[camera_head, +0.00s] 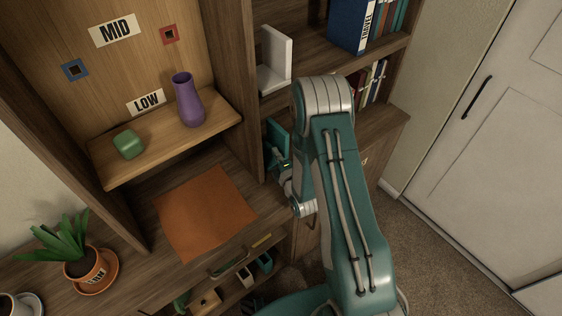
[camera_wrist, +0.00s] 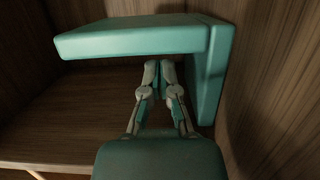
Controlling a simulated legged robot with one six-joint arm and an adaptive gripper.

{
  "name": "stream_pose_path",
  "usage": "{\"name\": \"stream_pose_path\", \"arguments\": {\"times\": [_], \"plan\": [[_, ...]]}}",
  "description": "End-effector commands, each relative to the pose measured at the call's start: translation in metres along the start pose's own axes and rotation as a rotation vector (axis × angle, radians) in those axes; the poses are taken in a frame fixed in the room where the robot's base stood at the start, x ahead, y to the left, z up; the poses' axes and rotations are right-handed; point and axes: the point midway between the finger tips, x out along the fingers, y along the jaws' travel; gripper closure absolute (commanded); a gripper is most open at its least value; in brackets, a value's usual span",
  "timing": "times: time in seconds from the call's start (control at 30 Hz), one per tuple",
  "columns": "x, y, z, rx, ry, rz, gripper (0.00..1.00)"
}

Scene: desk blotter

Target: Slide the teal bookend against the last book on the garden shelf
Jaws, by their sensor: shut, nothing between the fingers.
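The teal bookend (camera_head: 278,135) stands at the left end of the lower right-hand shelf, beside the wooden divider, partly hidden by my arm. In the wrist view the bookend (camera_wrist: 135,40) shows as an L of two slabs, one across the top and one down the right. My gripper (camera_head: 284,165) is at the bookend. In the wrist view my gripper (camera_wrist: 160,66) is shut and empty, its fingertips inside the L's corner. I cannot tell whether they touch it. Books (camera_head: 373,82) stand further right on that shelf, partly behind my arm. No garden label is readable.
The shelf above holds a white bookend (camera_head: 275,62) and a blue TRAVEL book (camera_head: 350,24). At left are a purple vase (camera_head: 188,100), a green block (camera_head: 128,144), an orange mat (camera_head: 205,212) and a potted plant (camera_head: 83,268). The wooden divider (camera_head: 236,80) bounds the bookend's left.

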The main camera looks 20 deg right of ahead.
Motion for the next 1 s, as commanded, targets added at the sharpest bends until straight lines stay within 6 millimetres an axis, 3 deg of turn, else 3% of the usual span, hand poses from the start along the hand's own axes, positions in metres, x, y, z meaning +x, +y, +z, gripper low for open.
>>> {"name": "stream_pose_path", "arguments": {"times": [0.23, 0.67, 0.83, 1.0], "plan": [[0.031, 0.000, 0.000, 0.001, 0.001, 0.001, 1.00], [0.036, 0.000, 0.001, 0.002, 0.000, -0.001, 1.00], [0.041, 0.000, 0.022, 0.001, -0.005, 0.001, 1.00], [0.051, 0.000, 0.066, 0.001, -0.007, 0.001, 1.00]]}}
